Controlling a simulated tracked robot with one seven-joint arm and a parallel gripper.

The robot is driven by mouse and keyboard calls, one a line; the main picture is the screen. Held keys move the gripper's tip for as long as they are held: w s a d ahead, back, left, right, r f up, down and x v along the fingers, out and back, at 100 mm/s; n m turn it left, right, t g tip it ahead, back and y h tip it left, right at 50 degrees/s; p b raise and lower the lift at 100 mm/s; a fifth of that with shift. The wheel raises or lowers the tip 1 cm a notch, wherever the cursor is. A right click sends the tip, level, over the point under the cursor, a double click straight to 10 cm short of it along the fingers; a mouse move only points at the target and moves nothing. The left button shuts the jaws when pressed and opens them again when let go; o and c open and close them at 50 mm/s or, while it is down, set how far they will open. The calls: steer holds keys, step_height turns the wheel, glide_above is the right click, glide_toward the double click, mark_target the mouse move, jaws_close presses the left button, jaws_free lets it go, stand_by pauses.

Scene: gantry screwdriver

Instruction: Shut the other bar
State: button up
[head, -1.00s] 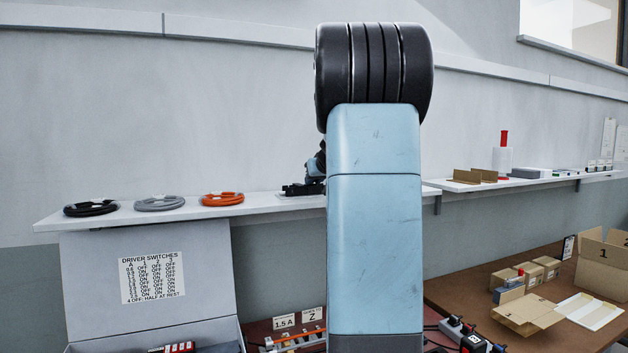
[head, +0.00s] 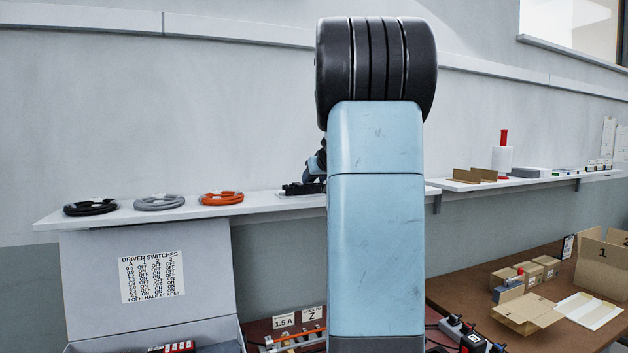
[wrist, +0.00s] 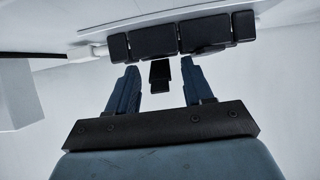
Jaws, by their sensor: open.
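In the wrist view my gripper (wrist: 162,74) is open, its two blue fingers spread apart. A small black stepped piece (wrist: 160,76) shows between the fingers; I cannot tell whether it touches them. Just beyond the fingertips is a row of dark blocks (wrist: 181,38) along a pale edge. I cannot tell whether any of these is the bar the task names. In the head view my upraised arm covers the middle, and a dark blue and black part (head: 316,165) shows at its left edge, by the shelf. No bar can be clearly identified there.
A wall shelf (head: 262,207) carries black (head: 90,208), grey (head: 159,203) and orange (head: 221,198) cable coils. A grey cabinet with a driver switches chart (head: 152,277) stands below left. A brown table (head: 460,291) with cartons (head: 527,313) is at lower right.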

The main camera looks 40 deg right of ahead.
steer(key=v, duration=1.3)
steer(key=w+d+r+g+y, duration=0.1)
steer(key=w+r+g+y, duration=0.1)
steer(key=w+r+g, duration=0.45)
steer(key=shift+g, duration=0.35)
steer(key=x, duration=1.1)
steer(key=shift+s+d+f, duration=0.25)
steer(key=shift+d+f, duration=0.05)
steer(key=shift+f, duration=0.2)
steer(key=shift+c, duration=0.4)
jaws_close()
